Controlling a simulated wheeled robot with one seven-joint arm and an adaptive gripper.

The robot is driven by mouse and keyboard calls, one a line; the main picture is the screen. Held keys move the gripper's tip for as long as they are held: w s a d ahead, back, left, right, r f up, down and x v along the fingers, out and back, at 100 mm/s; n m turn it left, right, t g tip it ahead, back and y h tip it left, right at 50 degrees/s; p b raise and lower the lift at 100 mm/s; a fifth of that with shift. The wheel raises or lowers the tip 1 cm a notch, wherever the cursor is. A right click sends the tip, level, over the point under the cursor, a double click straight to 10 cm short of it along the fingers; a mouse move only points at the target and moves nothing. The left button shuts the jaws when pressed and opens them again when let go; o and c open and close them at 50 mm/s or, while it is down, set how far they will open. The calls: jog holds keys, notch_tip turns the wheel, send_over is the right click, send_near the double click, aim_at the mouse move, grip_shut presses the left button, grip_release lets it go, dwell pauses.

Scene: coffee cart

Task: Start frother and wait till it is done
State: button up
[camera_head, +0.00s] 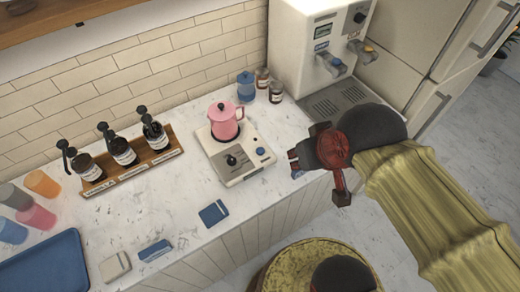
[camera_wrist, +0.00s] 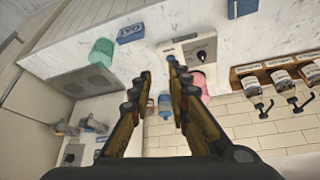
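The frother is a white base (camera_head: 235,163) on the counter, with a dark knob (camera_head: 231,160) and a round blue button (camera_head: 260,151) on its front. A pink lidded jug (camera_head: 223,121) stands on it. In the wrist view, which is upside down, the base (camera_wrist: 199,47) and knob (camera_wrist: 201,55) show, with the pink jug (camera_wrist: 198,82) partly behind a finger. My gripper (camera_head: 294,163) is right of the frother and apart from it in the head view. The blue button is not clearly visible in the wrist view.
A coffee machine (camera_head: 318,45) stands at the back right. A blue canister (camera_head: 246,86) and small jars (camera_head: 276,92) are behind the frother. A bottle rack (camera_head: 130,175) is left. A green cup (camera_wrist: 102,52) and blue box (camera_wrist: 130,33) lie near my gripper. A stool (camera_head: 275,275) is in front.

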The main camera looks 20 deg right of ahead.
grip_shut()
dwell(1.2)
